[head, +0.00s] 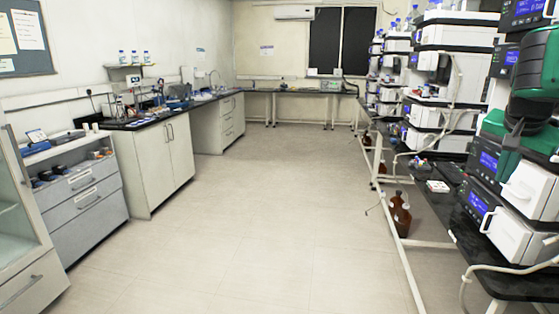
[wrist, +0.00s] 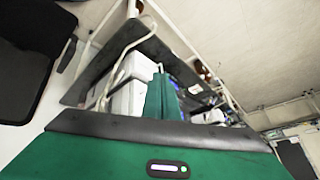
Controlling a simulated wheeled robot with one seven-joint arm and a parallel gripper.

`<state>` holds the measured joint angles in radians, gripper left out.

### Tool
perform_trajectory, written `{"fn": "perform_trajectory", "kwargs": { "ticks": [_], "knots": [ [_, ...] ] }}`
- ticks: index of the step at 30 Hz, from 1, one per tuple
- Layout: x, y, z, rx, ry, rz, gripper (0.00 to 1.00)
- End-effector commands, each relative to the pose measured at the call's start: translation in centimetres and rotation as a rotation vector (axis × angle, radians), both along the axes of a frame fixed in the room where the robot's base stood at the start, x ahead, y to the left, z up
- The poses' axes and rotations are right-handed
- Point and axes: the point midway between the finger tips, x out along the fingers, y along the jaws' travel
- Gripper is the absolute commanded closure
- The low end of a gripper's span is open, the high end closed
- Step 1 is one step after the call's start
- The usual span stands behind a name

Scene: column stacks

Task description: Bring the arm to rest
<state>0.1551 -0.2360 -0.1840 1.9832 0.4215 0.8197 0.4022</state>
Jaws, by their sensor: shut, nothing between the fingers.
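My arm (head: 538,75), green and black, shows folded at the right edge of the head view, in front of the instrument stacks. I cannot make out my gripper's fingers there. No fingertips show clearly in either view, and I see no object held.
Column stacks (head: 445,62) stand on a dark bench (head: 512,280) close on the right. Brown bottles (head: 400,212) stand below it. A grey drawer unit (head: 88,200) and white cabinets (head: 160,168) line the left. The floor (head: 245,225) between is clear.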

Motion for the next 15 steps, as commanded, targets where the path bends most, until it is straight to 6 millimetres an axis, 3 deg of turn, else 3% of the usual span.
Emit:
{"fn": "perform_trajectory", "kwargs": {
  "ticks": [3,9,15],
  "knots": [
    [-5.4,2.8,-5.2,0.057,0.135,0.119,1.0],
    [-14.2,8.2,-12.9,0.165,0.33,0.332,1.0],
    [-20.9,12.7,-18.0,0.259,0.452,0.501,1.0]
  ]
}}
